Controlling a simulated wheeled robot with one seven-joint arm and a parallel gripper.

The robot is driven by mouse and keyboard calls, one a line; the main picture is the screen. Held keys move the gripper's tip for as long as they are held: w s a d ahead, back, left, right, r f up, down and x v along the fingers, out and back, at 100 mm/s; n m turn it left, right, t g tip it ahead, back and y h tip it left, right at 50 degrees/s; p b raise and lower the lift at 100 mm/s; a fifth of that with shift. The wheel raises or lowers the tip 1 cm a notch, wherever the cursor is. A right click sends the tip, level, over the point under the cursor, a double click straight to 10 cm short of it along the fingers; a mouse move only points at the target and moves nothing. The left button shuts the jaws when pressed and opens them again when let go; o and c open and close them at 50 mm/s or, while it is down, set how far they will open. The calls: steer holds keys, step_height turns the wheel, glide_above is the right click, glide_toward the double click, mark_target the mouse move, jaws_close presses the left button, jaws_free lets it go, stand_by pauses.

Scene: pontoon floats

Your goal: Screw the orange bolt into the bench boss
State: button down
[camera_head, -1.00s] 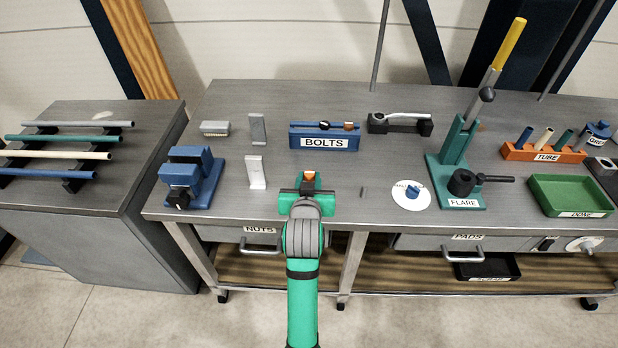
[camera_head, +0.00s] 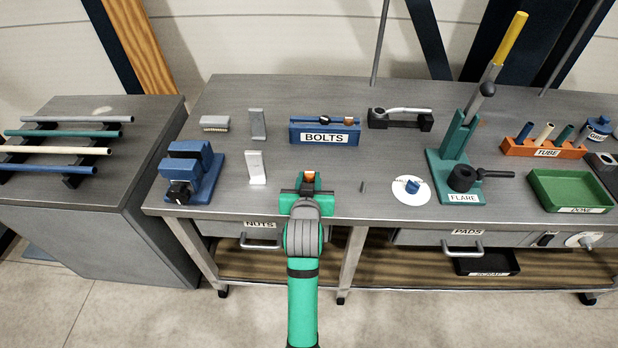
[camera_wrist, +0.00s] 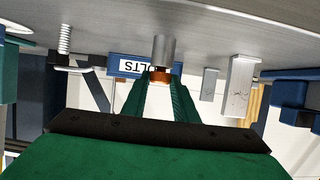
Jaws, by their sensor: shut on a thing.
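The orange bolt head (camera_head: 309,174) sits between the fingers of my gripper (camera_head: 307,187), over the front part of the bench top. The wrist view, which is upside down, also shows the orange head (camera_wrist: 160,76) between the green fingertips (camera_wrist: 159,88). A smooth grey cylinder (camera_wrist: 161,49), apparently the bench boss, runs from the orange head to the bench surface in line with it. The bolt's shank is not distinguishable, so I cannot tell how deep it sits. In the head view my gripper hides the boss.
A threaded stud (camera_head: 363,186) stands right of my gripper, and a grey upright plate (camera_head: 256,167) stands left. The blue BOLTS rack (camera_head: 297,136) is behind. A blue vise (camera_head: 190,172) is farther left; the green flare press (camera_head: 447,165) is to the right.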

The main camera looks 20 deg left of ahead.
steer(key=shift+f, duration=0.1)
steer(key=c, duration=1.3)
jaws_free()
steer(key=shift+c, duration=0.2)
steer(key=v, duration=1.1)
steer(key=s+d+f+m+t+h, duration=0.1)
steer(key=s+d+f+h, duration=0.1)
steer(key=s+d+f, duration=0.95)
steer(key=s+d+m+h, duration=0.1)
steer(key=s+d, duration=0.1)
steer(key=s, duration=0.8)
steer(key=s+d+f+m+t, duration=0.1)
steer(key=s+d, duration=0.1)
steer(key=s, duration=0.9)
steer(key=shift+s+d+h, duration=0.15)
steer(key=shift+s+h, duration=0.1)
steer(key=shift+h, duration=0.15)
